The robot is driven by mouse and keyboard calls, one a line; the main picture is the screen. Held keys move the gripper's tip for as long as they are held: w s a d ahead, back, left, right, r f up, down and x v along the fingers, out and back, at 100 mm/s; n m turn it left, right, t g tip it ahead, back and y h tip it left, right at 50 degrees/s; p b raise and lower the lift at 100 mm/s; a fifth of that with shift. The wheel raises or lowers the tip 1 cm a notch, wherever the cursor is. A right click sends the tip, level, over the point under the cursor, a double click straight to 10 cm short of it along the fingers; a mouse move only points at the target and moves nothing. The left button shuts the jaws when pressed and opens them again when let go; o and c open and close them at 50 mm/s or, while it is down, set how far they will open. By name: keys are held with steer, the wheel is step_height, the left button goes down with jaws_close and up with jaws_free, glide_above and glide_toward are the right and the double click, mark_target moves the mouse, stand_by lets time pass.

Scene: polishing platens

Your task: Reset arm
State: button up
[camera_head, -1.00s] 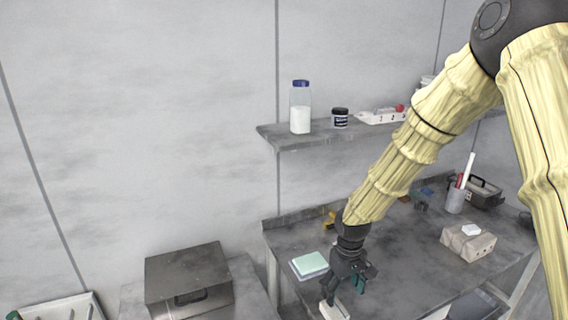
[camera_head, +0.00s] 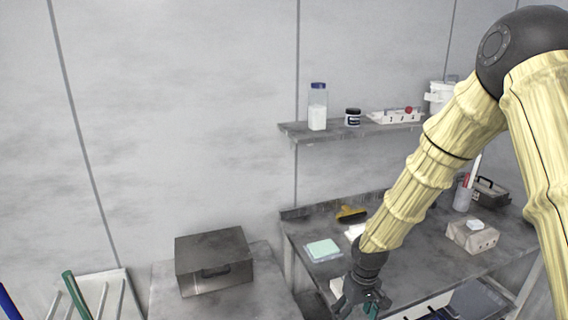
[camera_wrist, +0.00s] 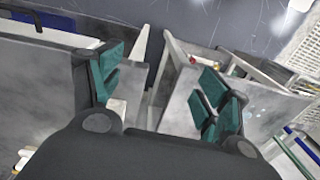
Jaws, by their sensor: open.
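My gripper (camera_head: 362,298) hangs at the front edge of the grey workbench (camera_head: 420,262) in the head view, at the end of my yellow-sleeved arm. In the wrist view my gripper (camera_wrist: 165,92) shows two dark fingers with green pads spread well apart. Nothing is between the pads. Below the fingers the wrist view shows the dark floor and the edges of grey furniture.
A metal box (camera_head: 213,262) stands on the left table. A shelf (camera_head: 300,133) holds a white jar (camera_head: 317,108) and a dark jar (camera_head: 352,117).

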steer(key=s+d+f+m, duration=0.1)
steer(key=s+f, duration=0.6)
steer(key=s, duration=0.4)
steer(key=s+d+f+m, duration=0.1)
steer(key=s+f, duration=0.7)
steer(key=s, duration=0.4)
steer(key=s+d+f+m, duration=0.2)
steer(key=s+f, duration=0.6)
steer(key=s, duration=0.3)
steer(key=shift+s+f+h, duration=0.2)
steer(key=shift+h, duration=0.1)
